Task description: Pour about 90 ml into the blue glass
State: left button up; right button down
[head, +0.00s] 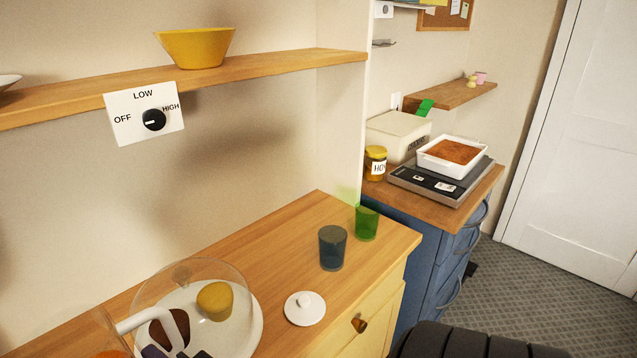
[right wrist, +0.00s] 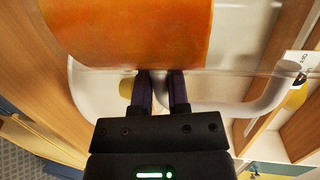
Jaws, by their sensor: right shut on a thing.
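The blue glass (head: 332,248) stands upright on the wooden counter, left of a green glass (head: 367,222). A clear pitcher with orange liquid (head: 112,352) is partly cut off at the lower left of the head view. In the right wrist view the orange liquid in the pitcher (right wrist: 130,32) fills the top. My right gripper (right wrist: 161,88) is shut on the pitcher's pale handle (right wrist: 255,103). The pitcher is well to the left of the blue glass and apart from it. My left gripper is not in view.
A clear dome (head: 228,268) covers pastries on a white plate beside the pitcher. A white lid (head: 305,308) lies in front of the blue glass. A shelf (head: 270,66) with a yellow bowl (head: 195,47) runs above. A scale with a baking dish (head: 432,167) stands farther right.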

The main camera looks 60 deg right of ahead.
aim_at(332, 239)
jog(key=k+l+z, duration=0.2)
jog(key=l, duration=0.6)
jog(key=l+z, duration=0.2)
jog(key=l, duration=0.55)
jog(key=i+l+z, duration=0.1)
jog(key=i+l, duration=0.15)
